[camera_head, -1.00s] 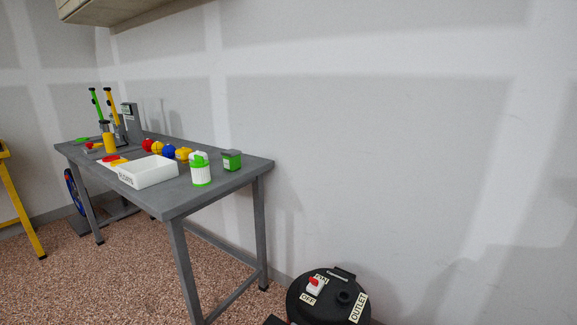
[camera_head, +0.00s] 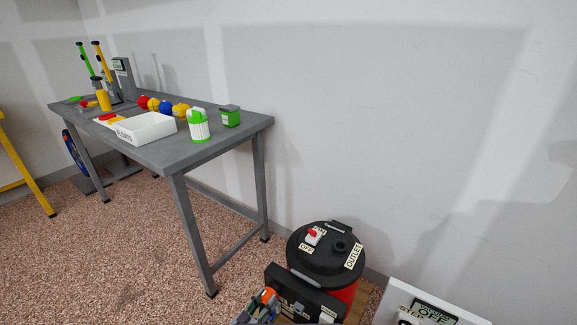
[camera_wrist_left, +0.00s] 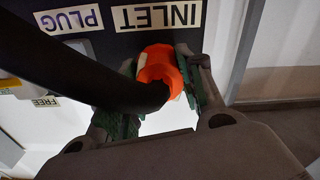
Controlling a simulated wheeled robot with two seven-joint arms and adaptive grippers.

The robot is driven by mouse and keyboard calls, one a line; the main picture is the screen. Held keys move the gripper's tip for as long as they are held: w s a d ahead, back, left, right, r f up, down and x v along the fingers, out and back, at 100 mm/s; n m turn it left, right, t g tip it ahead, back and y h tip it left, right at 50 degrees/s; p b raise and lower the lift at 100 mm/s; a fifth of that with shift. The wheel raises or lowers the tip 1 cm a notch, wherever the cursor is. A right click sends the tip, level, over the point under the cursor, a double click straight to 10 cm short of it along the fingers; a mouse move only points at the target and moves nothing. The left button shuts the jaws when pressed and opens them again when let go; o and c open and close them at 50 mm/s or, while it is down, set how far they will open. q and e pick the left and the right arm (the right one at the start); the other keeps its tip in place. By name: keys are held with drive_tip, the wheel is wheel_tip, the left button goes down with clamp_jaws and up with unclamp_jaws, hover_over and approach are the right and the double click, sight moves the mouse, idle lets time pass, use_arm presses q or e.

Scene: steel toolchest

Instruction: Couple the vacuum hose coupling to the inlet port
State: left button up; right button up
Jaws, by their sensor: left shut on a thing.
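My left gripper (camera_head: 260,308) is at the bottom of the head view, in front of the vacuum's dark panel (camera_head: 300,292). In the left wrist view its green-padded fingers (camera_wrist_left: 160,90) are shut on the orange hose coupling (camera_wrist_left: 160,66), with the black hose (camera_wrist_left: 85,65) running from it to the left. The coupling also shows orange in the head view (camera_head: 268,294). It is right beside the INLET label (camera_wrist_left: 157,15) on the panel. The inlet port is hidden behind the coupling and fingers, so I cannot tell whether the coupling is seated. My right gripper is out of view.
The vacuum (camera_head: 325,262), with a black lid, red switch and OUTLET label, stands by the wall. A white box (camera_head: 400,300) with an OFF display stands to its right. A grey workbench (camera_head: 185,155) with several objects stands at left. A PLUG label (camera_wrist_left: 70,20) is beside INLET.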

use_arm(q)
drive_tip(key=shift+w+r+m, duration=0.1)
drive_tip(key=shift+w+m, duration=0.05)
drive_tip(key=shift+m, duration=0.55)
drive_tip(key=shift+w+r+m, duration=0.1)
drive_tip(key=shift+m, duration=0.6)
drive_tip(key=shift+d, duration=0.1)
drive_tip(key=shift+m, duration=0.7)
drive_tip(key=shift+r+m, duration=0.1)
drive_tip(key=shift+m, duration=2.2)
drive_tip(key=o, duration=1.4)
drive_tip(key=shift+f, duration=0.2)
drive_tip(key=shift+s+f, duration=0.1)
drive_tip(key=shift+s, duration=0.15)
